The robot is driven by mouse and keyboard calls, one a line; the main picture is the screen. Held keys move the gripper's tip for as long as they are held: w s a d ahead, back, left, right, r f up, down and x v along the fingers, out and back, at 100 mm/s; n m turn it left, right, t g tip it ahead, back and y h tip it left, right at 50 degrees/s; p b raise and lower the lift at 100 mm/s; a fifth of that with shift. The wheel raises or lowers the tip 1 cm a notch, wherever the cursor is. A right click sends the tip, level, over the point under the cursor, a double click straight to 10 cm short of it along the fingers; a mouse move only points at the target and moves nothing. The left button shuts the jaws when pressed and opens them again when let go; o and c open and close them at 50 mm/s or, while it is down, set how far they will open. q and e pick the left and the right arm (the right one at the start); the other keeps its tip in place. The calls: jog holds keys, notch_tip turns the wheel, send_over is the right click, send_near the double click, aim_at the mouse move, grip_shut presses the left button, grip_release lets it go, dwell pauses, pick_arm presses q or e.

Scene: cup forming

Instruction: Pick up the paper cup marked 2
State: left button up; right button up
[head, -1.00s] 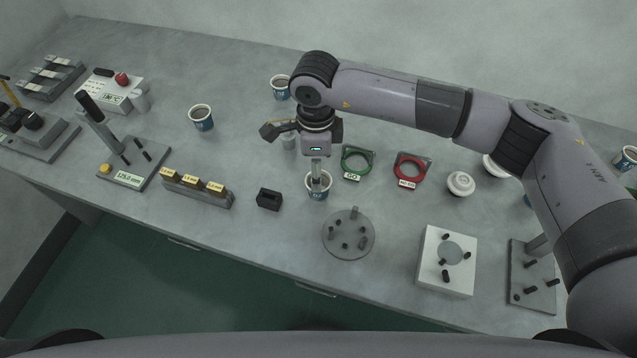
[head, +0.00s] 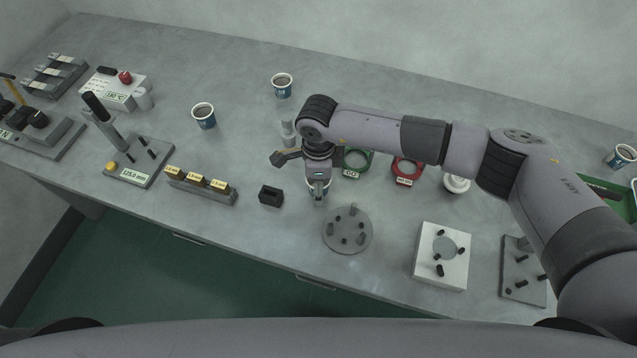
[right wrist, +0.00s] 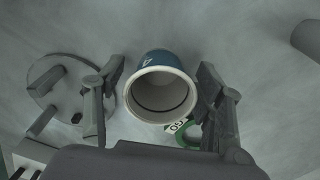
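A blue and white paper cup (right wrist: 163,88) shows in the right wrist view, its open rim towards the camera. My right gripper (right wrist: 160,80) is open, with one finger on each side of the cup and small gaps between. In the head view my right gripper (head: 318,188) is low over the table, in front of the green ring, and mostly hides this cup. My left gripper is not in view.
Other paper cups stand at the left (head: 204,118), the back (head: 282,88) and far right (head: 621,157). A round pegged plate (head: 347,230) and small black block (head: 271,195) are close to the gripper. A green ring (head: 357,162) and red ring (head: 407,172) lie behind.

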jog(key=c, duration=0.8)
jog(key=shift+r, duration=0.1)
